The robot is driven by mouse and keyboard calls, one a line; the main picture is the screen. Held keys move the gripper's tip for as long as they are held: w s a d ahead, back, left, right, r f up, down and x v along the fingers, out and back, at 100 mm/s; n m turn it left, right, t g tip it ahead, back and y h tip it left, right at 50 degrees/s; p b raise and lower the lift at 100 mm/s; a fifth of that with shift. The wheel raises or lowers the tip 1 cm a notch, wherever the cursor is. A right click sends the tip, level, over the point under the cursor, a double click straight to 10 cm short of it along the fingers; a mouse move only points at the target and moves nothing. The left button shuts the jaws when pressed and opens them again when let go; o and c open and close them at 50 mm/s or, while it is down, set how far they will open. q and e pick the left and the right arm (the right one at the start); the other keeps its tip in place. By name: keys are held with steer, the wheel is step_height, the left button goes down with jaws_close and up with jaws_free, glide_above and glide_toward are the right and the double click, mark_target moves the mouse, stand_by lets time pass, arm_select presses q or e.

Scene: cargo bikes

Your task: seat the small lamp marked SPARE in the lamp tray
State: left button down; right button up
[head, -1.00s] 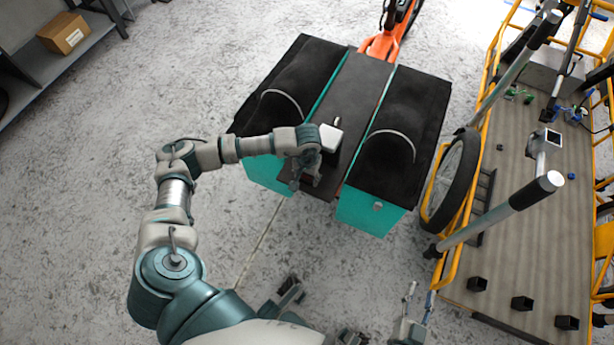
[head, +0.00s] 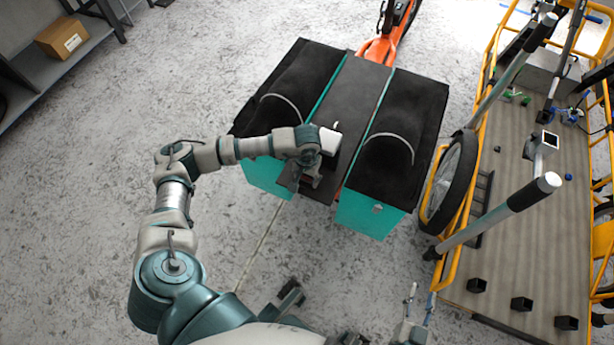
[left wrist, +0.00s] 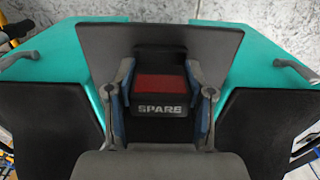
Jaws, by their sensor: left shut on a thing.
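The lamp marked SPARE (left wrist: 158,92) is a small dark block with a red lens, between the two fingers of my left gripper (left wrist: 160,96) in the left wrist view. Its white lettering faces the camera and reads upright. The left gripper (head: 308,182) is shut on it at the near end of the dark rack board (head: 352,92) between the bike's two bags. In the head view the gripper hides the lamp. A dark raised shape (left wrist: 160,34) stands just beyond the lamp on the board; I cannot tell whether it is the lamp tray.
Black-topped teal bags (head: 404,125) (head: 290,85) flank the board, with curved handles on top. A yellow-framed cargo bike with a wooden deck (head: 535,230) stands to the right. A cardboard box (head: 63,36) sits on a grey shelf at upper left. Floor (head: 80,220) is clear at left.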

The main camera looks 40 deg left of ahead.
mark_target(306, 187)
arm_select(q)
steer(key=shift+f+b, duration=0.6)
steer(key=shift+f, duration=0.4)
arm_select(e)
steer(key=shift+s+f, duration=0.1)
steer(key=shift+f, duration=0.85)
arm_select(q)
steer(key=shift+s+f, duration=0.1)
steer(key=shift+f, duration=0.05)
arm_select(e)
steer(key=shift+s+f, duration=0.1)
steer(key=shift+f, duration=0.1)
